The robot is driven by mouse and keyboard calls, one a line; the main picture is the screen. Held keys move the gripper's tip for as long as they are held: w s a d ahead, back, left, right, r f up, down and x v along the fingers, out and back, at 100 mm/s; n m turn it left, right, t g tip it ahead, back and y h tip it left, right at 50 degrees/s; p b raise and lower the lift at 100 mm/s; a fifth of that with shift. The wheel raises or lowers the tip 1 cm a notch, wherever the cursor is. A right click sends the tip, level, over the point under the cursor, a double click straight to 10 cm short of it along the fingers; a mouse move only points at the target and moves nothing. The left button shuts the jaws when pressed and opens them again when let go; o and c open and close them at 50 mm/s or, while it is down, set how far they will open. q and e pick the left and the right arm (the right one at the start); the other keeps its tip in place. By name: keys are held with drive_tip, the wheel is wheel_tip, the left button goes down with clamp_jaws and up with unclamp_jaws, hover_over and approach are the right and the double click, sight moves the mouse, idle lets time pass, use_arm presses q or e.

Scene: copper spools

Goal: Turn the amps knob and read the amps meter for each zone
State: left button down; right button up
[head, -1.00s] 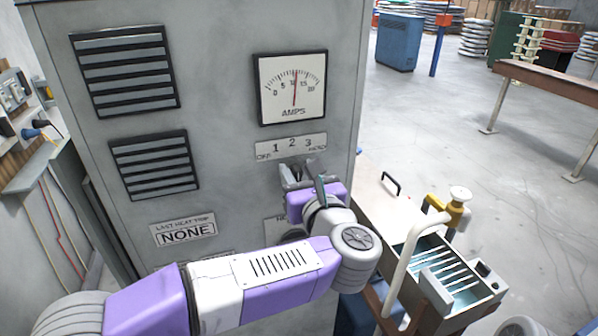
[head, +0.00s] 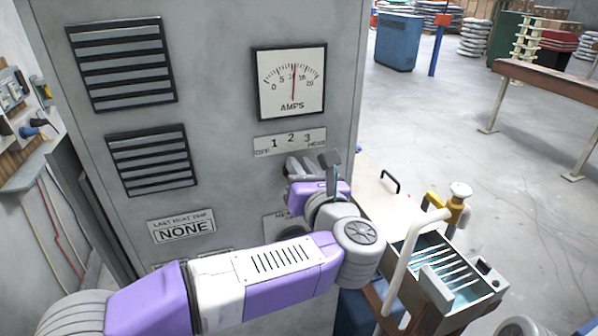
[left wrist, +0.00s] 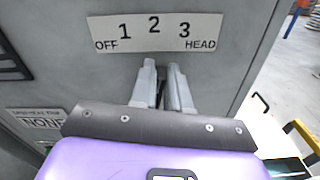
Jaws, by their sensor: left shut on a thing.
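The amps meter (head: 290,82) is a white square dial in a black frame on the grey cabinet. Its needle stands almost upright, near the 10 mark. Below it a plate (head: 290,141) reads OFF, 1, 2, 3, HEAD; the plate shows closely in the left wrist view (left wrist: 155,33). My left gripper (head: 311,163) is just under the plate, with its fingers nearly together. In the left wrist view the fingers (left wrist: 162,84) are shut on the dark, narrow amps knob, mostly hidden between them. The knob's pointed position cannot be read. My right gripper is not in view.
A "last heat trip" plate (head: 182,228) reads NONE. Two louvred vents (head: 123,62) are on the cabinet. A partly hidden dark round control (head: 294,232) lies below my wrist. An open water tank (head: 455,292) with a white pipe stands at the right. Floor beyond is mostly clear.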

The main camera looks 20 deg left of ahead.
use_arm(q)
drive_tip(key=shift+w+d+f+m+b, duration=0.1)
drive_tip(key=shift+w+d+m+b, duration=0.05)
drive_tip(key=shift+m, duration=0.95)
drive_tip(key=shift+w+d+f+m+b, duration=0.1)
drive_tip(key=shift+d+m+b, duration=0.05)
drive_tip(key=shift+m, duration=0.95)
drive_tip(key=c, duration=1.1)
unclamp_jaws()
drive_tip(key=shift+w, duration=0.1)
drive_tip(key=shift+d, duration=0.1)
drive_tip(key=b+v, duration=0.1)
drive_tip(key=v, duration=0.6)
drive_tip(key=shift+s, duration=0.3)
drive_tip(key=shift+d, duration=0.1)
